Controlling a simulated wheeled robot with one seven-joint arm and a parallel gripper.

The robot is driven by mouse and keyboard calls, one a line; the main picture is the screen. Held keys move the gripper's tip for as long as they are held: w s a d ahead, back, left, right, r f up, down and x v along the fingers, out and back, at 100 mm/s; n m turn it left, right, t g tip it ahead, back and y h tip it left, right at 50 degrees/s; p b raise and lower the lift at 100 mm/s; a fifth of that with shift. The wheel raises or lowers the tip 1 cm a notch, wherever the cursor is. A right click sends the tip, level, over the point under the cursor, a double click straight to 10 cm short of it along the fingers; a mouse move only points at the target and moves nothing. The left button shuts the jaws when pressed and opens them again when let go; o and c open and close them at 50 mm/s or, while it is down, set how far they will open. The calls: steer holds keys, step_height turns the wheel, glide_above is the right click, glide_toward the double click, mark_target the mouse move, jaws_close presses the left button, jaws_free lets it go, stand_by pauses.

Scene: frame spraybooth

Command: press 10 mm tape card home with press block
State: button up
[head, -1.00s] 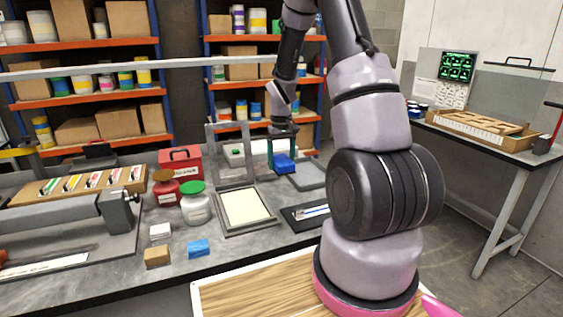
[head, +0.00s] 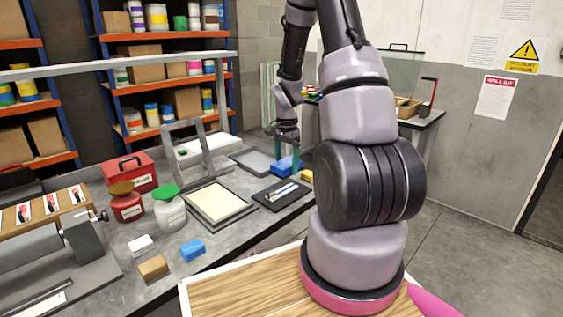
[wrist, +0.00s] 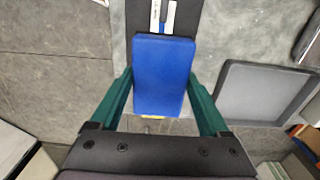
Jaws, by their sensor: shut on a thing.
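My gripper (wrist: 162,100) has teal fingers and is shut on a blue block (wrist: 165,72), which looks like the press block. A white card with a blue stripe (wrist: 163,14) lies on a black board (wrist: 190,15), just beyond the block in the wrist view. In the head view the card (head: 283,189) lies on the black board (head: 268,204). The block hides part of the board. Contact between block and board cannot be told.
A grey tray (wrist: 262,95) lies right of the block in the wrist view. A framed screen (head: 216,203), a white jar (head: 170,213), a red toolbox (head: 130,172) and a small blue block (head: 192,250) stand on the bench. A yellow piece (head: 307,176) shows near the bench edge.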

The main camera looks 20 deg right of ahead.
mark_target(287, 189)
steer(key=shift+s+d+f, duration=0.1)
steer(key=shift+f, duration=2.75)
steer(key=shift+f, duration=0.75)
steer(key=shift+r, duration=0.1)
steer(key=shift+r, duration=3.5)
